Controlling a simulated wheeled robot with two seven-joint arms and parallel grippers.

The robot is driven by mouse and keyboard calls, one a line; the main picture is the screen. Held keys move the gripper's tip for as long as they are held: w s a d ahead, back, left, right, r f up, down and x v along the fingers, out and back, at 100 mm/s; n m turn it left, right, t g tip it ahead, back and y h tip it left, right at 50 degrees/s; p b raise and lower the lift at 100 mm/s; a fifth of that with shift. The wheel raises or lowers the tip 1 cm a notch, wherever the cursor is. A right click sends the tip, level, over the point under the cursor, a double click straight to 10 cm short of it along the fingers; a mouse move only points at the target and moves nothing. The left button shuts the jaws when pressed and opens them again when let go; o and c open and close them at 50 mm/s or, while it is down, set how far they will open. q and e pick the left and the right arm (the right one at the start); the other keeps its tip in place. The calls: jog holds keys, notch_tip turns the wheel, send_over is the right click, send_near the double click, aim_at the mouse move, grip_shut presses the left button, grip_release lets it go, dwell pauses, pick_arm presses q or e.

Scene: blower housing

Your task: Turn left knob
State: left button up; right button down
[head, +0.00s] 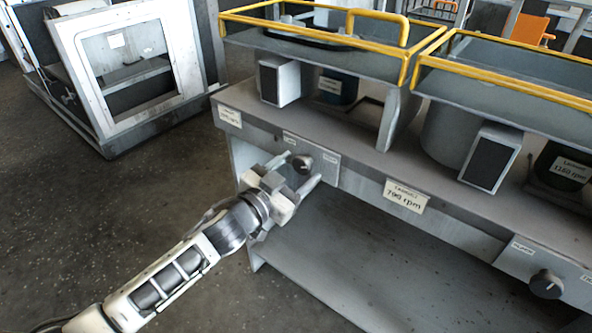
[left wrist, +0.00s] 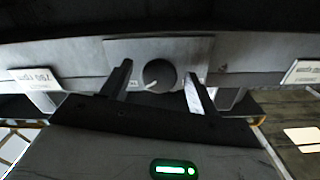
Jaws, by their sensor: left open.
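The left knob (head: 302,163) is a dark round knob on a grey plate on the front of the bench. In the left wrist view the knob (left wrist: 159,74) shows a white pointer line toward its lower left. My left gripper (head: 301,172) is open in front of the knob, with one finger on each side of it. In the left wrist view the left gripper's fingers (left wrist: 158,90) stand apart with the knob between them. I cannot tell whether they touch it. My right gripper is not in view.
A second dark knob (head: 546,284) sits on the bench front at the right. The bench (head: 345,157) carries housings with yellow rails (head: 377,21). A label reading 790 rpm (head: 405,195) is right of the left knob. A white-framed cabinet (head: 118,70) stands at the back left. The floor at left is clear.

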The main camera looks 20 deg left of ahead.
pick_arm(q)
jog(key=shift+w+d, duration=0.1)
jog(key=c, duration=1)
jog(key=shift+o, duration=0.2)
jog(key=shift+m, duration=0.3)
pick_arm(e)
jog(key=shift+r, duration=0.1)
pick_arm(q)
jog(key=shift+m+p, duration=0.35)
jog(key=shift+m, duration=0.15)
jog(key=shift+r+m+p, duration=0.1)
jog(key=shift+m+p, duration=0.2)
jog(key=shift+m, duration=0.8)
jog(key=m, duration=0.2)
jog(key=shift+m, duration=0.3)
jog(key=shift+m+p, duration=0.35)
jog(key=shift+m, duration=0.15)
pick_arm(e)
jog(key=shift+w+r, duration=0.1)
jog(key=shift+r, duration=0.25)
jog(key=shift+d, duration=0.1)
